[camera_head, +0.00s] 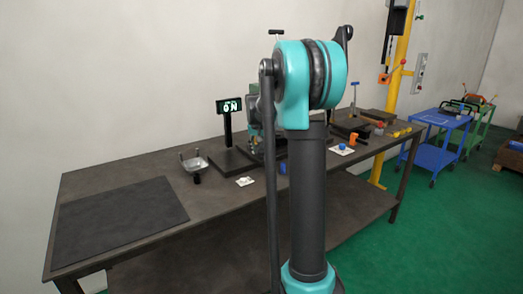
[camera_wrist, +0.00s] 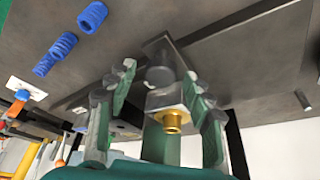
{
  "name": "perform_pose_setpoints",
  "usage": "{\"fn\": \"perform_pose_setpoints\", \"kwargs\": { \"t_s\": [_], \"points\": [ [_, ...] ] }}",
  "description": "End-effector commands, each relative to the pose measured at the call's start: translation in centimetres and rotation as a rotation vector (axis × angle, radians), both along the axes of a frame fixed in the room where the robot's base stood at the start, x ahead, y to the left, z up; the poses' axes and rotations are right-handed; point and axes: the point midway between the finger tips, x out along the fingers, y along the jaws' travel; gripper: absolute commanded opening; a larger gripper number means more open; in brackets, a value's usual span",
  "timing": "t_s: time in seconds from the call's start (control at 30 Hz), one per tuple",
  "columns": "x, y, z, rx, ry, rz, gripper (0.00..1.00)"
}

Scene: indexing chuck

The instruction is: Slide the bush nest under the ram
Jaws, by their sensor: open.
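In the wrist view, which looks upside down, a pale grey block that looks like the bush nest (camera_wrist: 166,98) carries a brass bush (camera_wrist: 172,121). A dark grey round knob-like part (camera_wrist: 160,76) is beside the block. My gripper (camera_wrist: 160,78) is open, with a green and grey finger on each side of the knob and block. I cannot tell whether either finger touches them. The press (camera_head: 254,118) stands on the bench in the head view, mostly hidden behind my arm. I cannot make out the ram clearly.
Blue ribbed cylinders (camera_wrist: 62,45) lie on the bench. In the head view, a lit display (camera_head: 229,105) stands on a post, with a metal cup (camera_head: 193,163) to its left. A dark mat (camera_head: 120,214) covers the bench's left end. A blue cart (camera_head: 440,135) stands beyond.

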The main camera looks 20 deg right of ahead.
Motion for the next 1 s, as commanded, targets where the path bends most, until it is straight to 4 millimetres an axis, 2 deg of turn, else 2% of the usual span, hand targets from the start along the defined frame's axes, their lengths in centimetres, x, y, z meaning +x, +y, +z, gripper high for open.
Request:
{"fn": "perform_pose_setpoints", "kwargs": {
  "t_s": [0.07, 0.4, 0.5, 0.77, 0.87, 1.0],
  "points": [
    [0.0, 0.0, 0.0, 0.0, 0.0, 0.0, 0.52],
    [0.0, 0.0, 0.0, 0.0, 0.0, 0.0, 0.09],
    [0.0, 0.0, 0.0, 0.0, 0.0, 0.0, 0.0],
    [0.2, -0.5, 0.0, 0.0, 0.0, -0.001, 0.0],
    [0.7, -2.2, 0.0, 0.0, 0.0, -0.004, 0.0],
    [2.0, -6.2, 0.0, -0.002, -0.001, -0.007, 0.0]
  ]
}}
